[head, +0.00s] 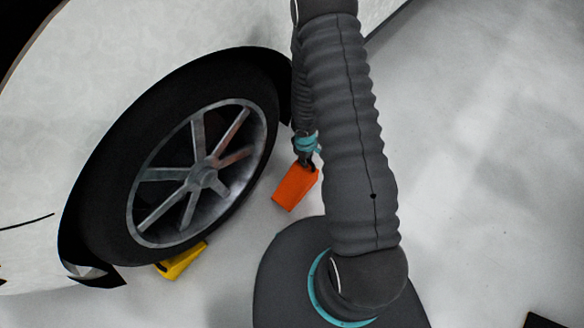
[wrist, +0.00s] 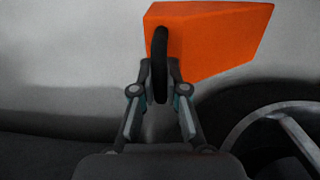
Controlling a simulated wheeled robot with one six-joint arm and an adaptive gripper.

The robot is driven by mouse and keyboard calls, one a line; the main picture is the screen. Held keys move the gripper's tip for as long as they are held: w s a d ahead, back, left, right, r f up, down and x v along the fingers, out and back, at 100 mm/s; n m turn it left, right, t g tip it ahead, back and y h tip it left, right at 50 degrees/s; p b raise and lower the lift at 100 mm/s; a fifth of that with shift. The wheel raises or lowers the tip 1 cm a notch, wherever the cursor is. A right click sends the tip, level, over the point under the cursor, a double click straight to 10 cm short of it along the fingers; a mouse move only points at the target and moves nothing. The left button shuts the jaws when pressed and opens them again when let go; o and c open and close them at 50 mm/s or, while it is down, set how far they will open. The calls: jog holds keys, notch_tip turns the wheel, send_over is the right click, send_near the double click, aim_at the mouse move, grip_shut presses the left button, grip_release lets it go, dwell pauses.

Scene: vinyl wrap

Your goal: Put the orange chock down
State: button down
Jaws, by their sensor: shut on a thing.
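The orange chock (head: 295,187) is a wedge-shaped block beside the car's wheel, to the right of the tire in the head view. In the wrist view the orange chock (wrist: 215,38) fills the top middle, its narrow end to the lower right. My gripper (head: 308,163) is at its top end in the head view. In the wrist view my gripper (wrist: 160,65) is shut on the chock. I cannot tell whether the chock touches the floor.
The car wheel (head: 203,176) with its black tire stands left of the chock. A yellow chock (head: 181,262) sits against the bottom of the tire. The pale floor (head: 490,160) to the right is clear, with a dark object (head: 543,320) at the bottom right corner.

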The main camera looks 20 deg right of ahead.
aim_at(295, 163)
jog(key=a, duration=0.1)
jog(key=w+a+f+p, duration=0.1)
jog(key=w+a+f, duration=0.1)
jog(key=shift+a, duration=0.25)
jog(key=f, duration=0.1)
jog(key=f+b, duration=0.1)
jog(key=f, duration=0.1)
jog(key=f+b, duration=0.1)
jog(key=f, duration=0.1)
jog(key=shift+w+a, duration=0.25)
jog(key=shift+a, duration=0.05)
jog(key=shift+r, duration=0.1)
jog(key=c, duration=1.2)
grip_release()
